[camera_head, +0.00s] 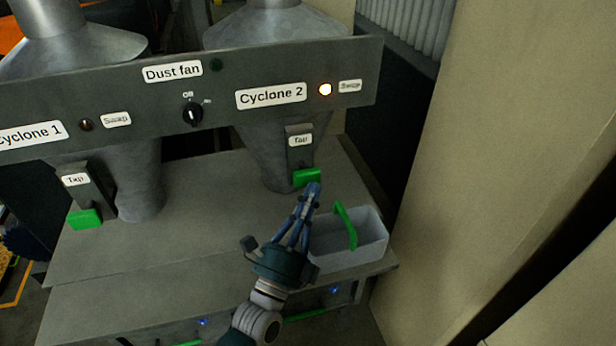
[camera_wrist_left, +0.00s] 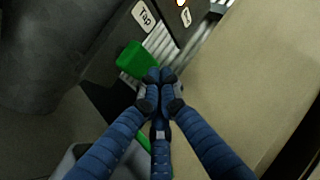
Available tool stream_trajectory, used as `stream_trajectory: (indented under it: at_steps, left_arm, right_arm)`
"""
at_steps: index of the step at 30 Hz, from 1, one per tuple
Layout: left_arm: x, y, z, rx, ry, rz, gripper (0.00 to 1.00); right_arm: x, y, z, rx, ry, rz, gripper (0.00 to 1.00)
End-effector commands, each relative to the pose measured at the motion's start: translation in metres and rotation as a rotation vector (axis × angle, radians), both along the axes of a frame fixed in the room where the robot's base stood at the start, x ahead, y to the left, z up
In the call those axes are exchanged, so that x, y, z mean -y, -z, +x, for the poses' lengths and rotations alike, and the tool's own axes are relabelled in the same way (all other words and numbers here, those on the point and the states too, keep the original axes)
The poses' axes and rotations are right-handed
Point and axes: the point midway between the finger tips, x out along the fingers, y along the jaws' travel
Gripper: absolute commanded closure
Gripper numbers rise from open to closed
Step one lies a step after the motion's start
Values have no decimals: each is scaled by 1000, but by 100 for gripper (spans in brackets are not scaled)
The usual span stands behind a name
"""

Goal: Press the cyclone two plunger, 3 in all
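The cyclone 2 plunger is a green block (camera_head: 307,177) below the "Tap" label under the "Cyclone 2" sign (camera_head: 271,96). It also shows in the left wrist view (camera_wrist_left: 132,58), just beyond the fingertips. My left gripper (camera_head: 313,190) has its fingers closed together, with nothing between them. Its tips are at the lower right edge of the green block; I cannot tell whether they touch it. The wrist view shows the same fingertips (camera_wrist_left: 160,76) meeting in the middle. The lamp (camera_head: 325,89) right of the sign is lit. My right gripper does not show.
A second green plunger (camera_head: 85,219) sits under Cyclone 1 at left. The dust fan knob (camera_head: 193,113) is on the panel. A beige wall (camera_head: 490,150) bounds the right.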

Motion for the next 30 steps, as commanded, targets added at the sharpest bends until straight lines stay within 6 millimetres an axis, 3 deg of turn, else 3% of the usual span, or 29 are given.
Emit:
stream_trajectory:
  at_steps: [14,30]
  left_arm:
    - [2,-1,-6,0,0,-1,100]
    - [16,-1,-49,0,0,-1,100]
  right_arm:
    - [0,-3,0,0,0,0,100]
    - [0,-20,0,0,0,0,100]
